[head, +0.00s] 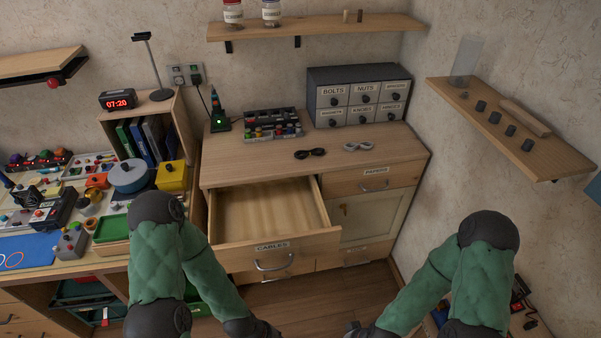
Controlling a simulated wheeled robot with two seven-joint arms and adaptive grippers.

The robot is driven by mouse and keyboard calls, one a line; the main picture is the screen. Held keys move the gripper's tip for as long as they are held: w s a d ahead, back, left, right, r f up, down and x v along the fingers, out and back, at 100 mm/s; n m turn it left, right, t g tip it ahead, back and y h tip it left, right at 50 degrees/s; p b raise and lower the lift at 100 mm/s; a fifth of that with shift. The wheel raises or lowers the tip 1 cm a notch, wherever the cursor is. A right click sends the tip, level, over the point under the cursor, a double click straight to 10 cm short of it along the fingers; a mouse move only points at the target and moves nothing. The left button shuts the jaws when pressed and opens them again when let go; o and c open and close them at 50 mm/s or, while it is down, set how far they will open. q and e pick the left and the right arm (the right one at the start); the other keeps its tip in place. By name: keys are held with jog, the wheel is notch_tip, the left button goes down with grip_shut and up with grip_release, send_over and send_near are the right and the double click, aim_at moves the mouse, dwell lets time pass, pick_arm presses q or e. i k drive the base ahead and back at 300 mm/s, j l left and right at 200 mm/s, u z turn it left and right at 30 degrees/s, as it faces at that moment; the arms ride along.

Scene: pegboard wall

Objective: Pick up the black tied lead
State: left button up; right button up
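The black tied lead (310,153) is a small dark bundle lying on the wooden cabinet top (235,172), behind the open drawer. A similar light grey tied lead (359,146) lies just to its right, apart from it. My green-sleeved arms reach in at the bottom, left and right. Both wrists run out of the picture at the bottom edge, and neither gripper shows. The black lead is well away from both arms, and nothing covers it.
The drawer labelled CABLES (272,247) stands open and looks empty. A labelled drawer organizer (358,97) and a tray of coloured parts (271,124) stand behind the leads. A cluttered workbench (60,268) is at left. Shelves (318,27) hang above.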

aim_at(310, 152)
jog(key=i+l+u, duration=0.2)
jog(key=u, duration=0.3)
jog(key=i+l+u, duration=0.15)
jog(key=l+u, duration=0.2)
jog(key=u, duration=0.15)
